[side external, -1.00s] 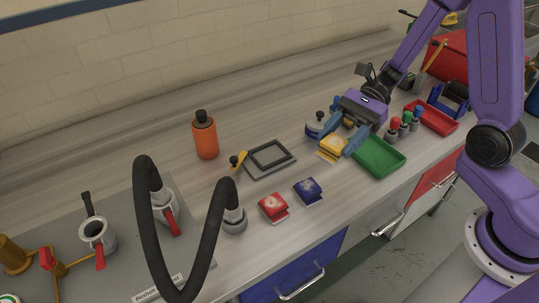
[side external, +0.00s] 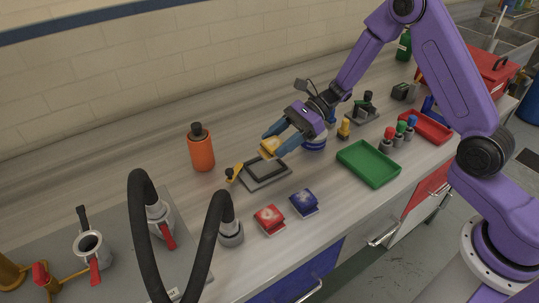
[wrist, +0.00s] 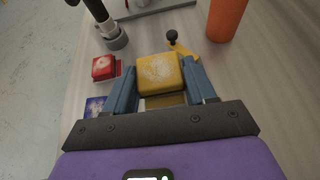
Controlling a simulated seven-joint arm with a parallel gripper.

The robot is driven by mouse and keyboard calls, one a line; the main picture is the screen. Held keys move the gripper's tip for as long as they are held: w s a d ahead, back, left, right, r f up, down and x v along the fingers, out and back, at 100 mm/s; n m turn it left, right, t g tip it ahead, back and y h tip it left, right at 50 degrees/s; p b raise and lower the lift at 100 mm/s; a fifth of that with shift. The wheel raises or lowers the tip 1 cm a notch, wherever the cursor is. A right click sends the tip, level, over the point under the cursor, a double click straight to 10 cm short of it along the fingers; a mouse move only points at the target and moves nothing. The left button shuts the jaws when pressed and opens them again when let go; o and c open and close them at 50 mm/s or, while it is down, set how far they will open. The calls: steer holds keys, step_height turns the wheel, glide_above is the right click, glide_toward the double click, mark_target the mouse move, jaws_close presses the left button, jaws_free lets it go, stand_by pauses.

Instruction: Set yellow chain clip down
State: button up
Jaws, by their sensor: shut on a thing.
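The yellow chain clip (side external: 270,147) is a small yellow block with a pale mark on its top, which shows in the wrist view (wrist: 159,73). My gripper (side external: 276,145) is shut on it, with one blue finger on each side. It holds the clip over or near the far edge of a grey square frame (side external: 254,183) with a dark inner border. The gap between clip and frame is hard to judge. In the wrist view the fingers cover the clip's sides, and the frame is mostly hidden.
A yellow lever with a black knob (side external: 234,172) is at the frame's left. An orange bottle (side external: 201,152) stands behind. Red (side external: 269,219) and blue (side external: 304,203) clips lie in front. A green tray (side external: 368,163) is to the right. Black hoses (side external: 137,230) rise at the left.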

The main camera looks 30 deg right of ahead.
mark_target(270, 165)
steer(key=w+f, duration=0.1)
steer(key=w+a+f, duration=0.1)
steer(key=f, duration=0.1)
steer(key=shift+w+f, duration=0.1)
steer(key=shift+w, duration=0.2)
steer(key=shift+w+f, duration=0.1)
steer(key=shift+f, duration=1.55)
steer(key=shift+f, duration=0.1)
steer(key=o, duration=1.2)
steer(key=d+r, duration=0.2)
steer(key=shift+d+r, duration=0.2)
steer(key=shift+d, duration=0.2)
step_height(270, 165, up, 5)
steer(key=shift+f, duration=0.1)
steer(key=shift+r, duration=0.65)
